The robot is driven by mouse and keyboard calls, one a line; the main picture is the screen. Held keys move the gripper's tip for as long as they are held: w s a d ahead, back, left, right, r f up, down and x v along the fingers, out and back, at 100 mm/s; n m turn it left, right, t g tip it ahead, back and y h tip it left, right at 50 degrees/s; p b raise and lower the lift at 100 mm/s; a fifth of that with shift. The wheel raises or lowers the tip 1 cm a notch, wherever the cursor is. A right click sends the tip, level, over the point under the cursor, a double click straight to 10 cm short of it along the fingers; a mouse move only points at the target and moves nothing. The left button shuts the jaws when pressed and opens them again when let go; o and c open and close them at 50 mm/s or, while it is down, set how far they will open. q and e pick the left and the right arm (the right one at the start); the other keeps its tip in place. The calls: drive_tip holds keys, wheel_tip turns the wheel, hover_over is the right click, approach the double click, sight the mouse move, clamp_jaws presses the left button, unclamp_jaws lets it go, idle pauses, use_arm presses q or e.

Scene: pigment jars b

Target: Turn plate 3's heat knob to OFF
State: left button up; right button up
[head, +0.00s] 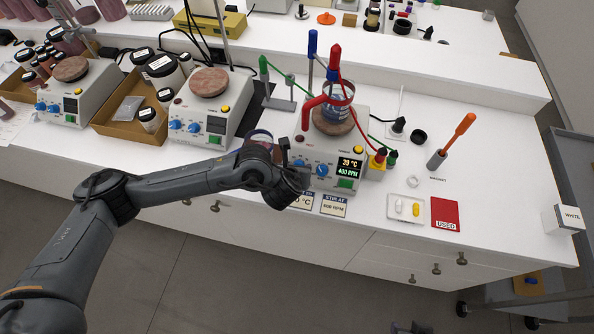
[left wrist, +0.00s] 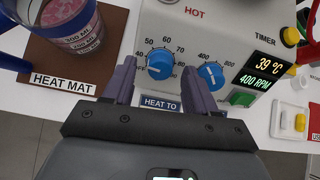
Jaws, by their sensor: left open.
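Plate 3 (head: 345,147) is the rightmost white hotplate, its display (left wrist: 264,72) reading 39 °C and 400 RPM. Its blue heat knob (left wrist: 160,65) has a scale of temperatures around it and a short white mark on its left side; the exact setting is hard to read. A second blue knob (left wrist: 210,75) is to its right. My left gripper (left wrist: 159,72) is open, its fingertips on either side of the heat knob, with the right one between the two knobs. I cannot tell whether they touch it. In the head view the left gripper (head: 294,168) partly covers the plate's front.
A beaker (left wrist: 80,22) stands on the brown heat mat (left wrist: 40,60), left of the gripper. Two more hotplates (head: 210,110) (head: 78,95) stand to the left. A tray (head: 405,208) and red USED mat (head: 445,214) lie right.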

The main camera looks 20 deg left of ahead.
use_arm(q)
drive_tip(key=shift+w+f, duration=0.4)
drive_tip(key=shift+c, duration=0.3)
drive_tip(key=c, duration=1)
drive_tip(key=shift+a+n, duration=0.1)
drive_tip(key=shift+n, duration=0.2)
drive_tip(key=n, duration=0.4)
drive_tip(key=shift+p, duration=0.35)
drive_tip(key=shift+n, duration=1.8)
